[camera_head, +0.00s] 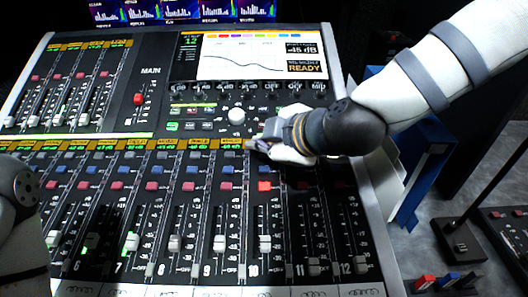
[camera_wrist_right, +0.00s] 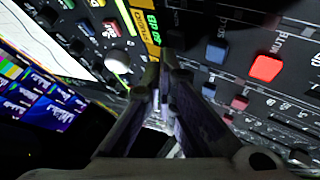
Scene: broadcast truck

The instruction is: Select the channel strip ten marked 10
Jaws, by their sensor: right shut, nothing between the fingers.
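Channel strip ten (camera_head: 264,215) is on the mixing console, with a 10 printed near its lower end and its fader cap (camera_head: 264,243) low in the slot. Its bright red button (camera_head: 264,185) looks lit and also shows in the wrist view (camera_wrist_right: 265,67). My right gripper (camera_head: 252,145) is shut and empty, with its fingertips at the top of the strip by the yellow label row. The hand hides the tops of nearby strips. In the wrist view, the shut fingers (camera_wrist_right: 168,62) point toward the panel; contact is unclear. My left gripper is out of view.
The console screen (camera_head: 250,58) shows a curve, a green 12 and READY. A white round knob (camera_head: 236,115) stands just behind the fingertips. Blue folders (camera_head: 425,170) and a black stand (camera_head: 460,238) are to the right.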

